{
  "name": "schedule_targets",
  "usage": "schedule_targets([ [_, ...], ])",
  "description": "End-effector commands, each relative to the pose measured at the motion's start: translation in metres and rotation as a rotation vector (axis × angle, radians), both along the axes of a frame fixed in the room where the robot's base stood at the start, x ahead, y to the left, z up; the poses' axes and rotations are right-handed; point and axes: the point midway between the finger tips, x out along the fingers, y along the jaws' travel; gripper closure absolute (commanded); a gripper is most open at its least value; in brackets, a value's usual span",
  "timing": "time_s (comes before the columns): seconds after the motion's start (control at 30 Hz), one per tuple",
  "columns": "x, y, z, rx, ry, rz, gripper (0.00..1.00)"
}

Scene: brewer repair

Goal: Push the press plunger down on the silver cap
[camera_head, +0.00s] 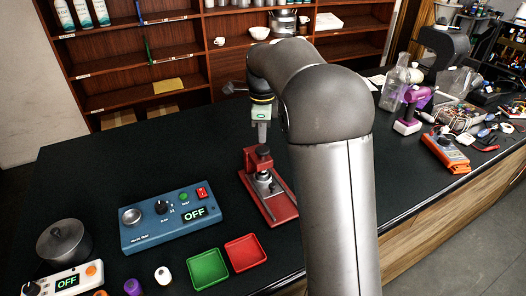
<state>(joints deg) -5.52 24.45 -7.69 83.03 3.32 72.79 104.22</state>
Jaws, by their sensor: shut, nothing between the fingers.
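A red press (256,160) stands upright on a red base (281,209) in the middle of the counter. A small silver part (263,150) shows at the top of its head, and more silver metal (264,184) sits below the head. I cannot tell the silver cap apart from the press's own metal at this size. My gripper (262,139) points down, shut and empty, directly above the press head. Its fingertips are at or just above the silver top; I cannot tell whether they touch. My arm hides the area to the right of the press.
A blue control box (150,228) with an OFF display is left of the press. Green (207,270) and red (245,253) trays lie in front. A metal pot (64,243) is far left. A purple tool (411,108) and an orange meter (446,152) lie right. The counter behind the blue box is clear.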

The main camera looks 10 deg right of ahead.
Motion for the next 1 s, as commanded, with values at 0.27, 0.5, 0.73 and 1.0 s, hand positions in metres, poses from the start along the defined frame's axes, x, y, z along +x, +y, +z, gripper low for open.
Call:
schedule_targets([
  [0.27, 0.000, 0.000, 0.012, 0.000, 0.000, 0.000, 1.00],
  [0.5, 0.000, 0.000, 0.013, 0.000, -0.001, 0.000, 1.00],
  [0.73, 0.000, 0.000, 0.033, 0.000, -0.001, 0.000, 1.00],
  [1.0, 0.000, 0.000, 0.061, 0.000, -0.001, 0.000, 1.00],
])
